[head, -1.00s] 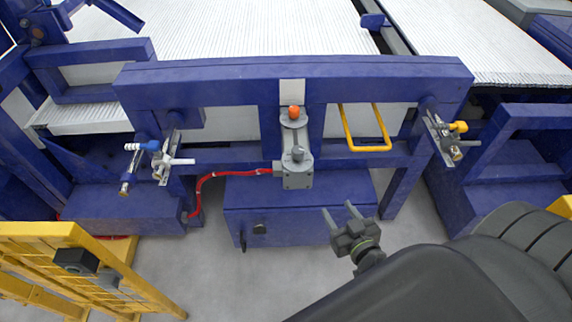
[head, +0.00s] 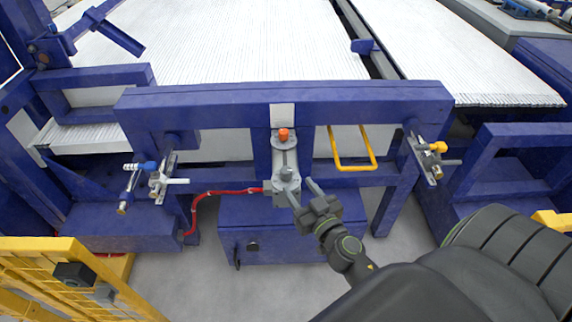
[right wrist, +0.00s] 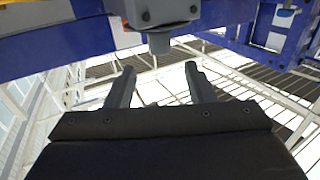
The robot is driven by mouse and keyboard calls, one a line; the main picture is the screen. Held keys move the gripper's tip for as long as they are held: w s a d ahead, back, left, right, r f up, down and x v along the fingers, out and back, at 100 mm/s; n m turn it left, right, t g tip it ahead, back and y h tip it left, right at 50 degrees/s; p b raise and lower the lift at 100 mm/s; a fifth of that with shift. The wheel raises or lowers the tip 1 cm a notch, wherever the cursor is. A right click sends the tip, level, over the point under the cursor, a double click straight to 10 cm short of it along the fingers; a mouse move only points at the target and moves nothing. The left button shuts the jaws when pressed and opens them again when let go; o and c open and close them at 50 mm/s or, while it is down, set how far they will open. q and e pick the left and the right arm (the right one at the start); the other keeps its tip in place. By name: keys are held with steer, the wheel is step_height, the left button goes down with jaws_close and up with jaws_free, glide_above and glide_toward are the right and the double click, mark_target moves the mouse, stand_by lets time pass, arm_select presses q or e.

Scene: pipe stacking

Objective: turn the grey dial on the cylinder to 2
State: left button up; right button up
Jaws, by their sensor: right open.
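The grey cylinder unit (head: 283,158) is fixed upright to the middle of the blue frame, with an orange knob (head: 283,134) at its far end. The grey dial (head: 286,173) is on the near end block. In the right wrist view the dial appears to be the short grey knob (right wrist: 158,43) under a bolted grey block. My right gripper (head: 303,191) is open and empty, close to the near end block, its fingers pointing at it. In the wrist view the knob lies just beyond the gap between the fingertips (right wrist: 159,68). The dial's numbers are too small to read. My left gripper is out of view.
A red hose (head: 225,191) runs left from the unit. A yellow handle (head: 355,166) stands to its right on the blue frame (head: 385,96). Valves sit on both sides. A yellow fence (head: 60,250) is at the lower left. The grey floor is clear in front.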

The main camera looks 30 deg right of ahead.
mark_target(289, 174)
steer(key=w, duration=0.5)
steer(key=w+d+p, duration=0.1)
steer(key=w, duration=0.2)
steer(key=shift+c, duration=0.4)
steer(key=c, duration=0.9)
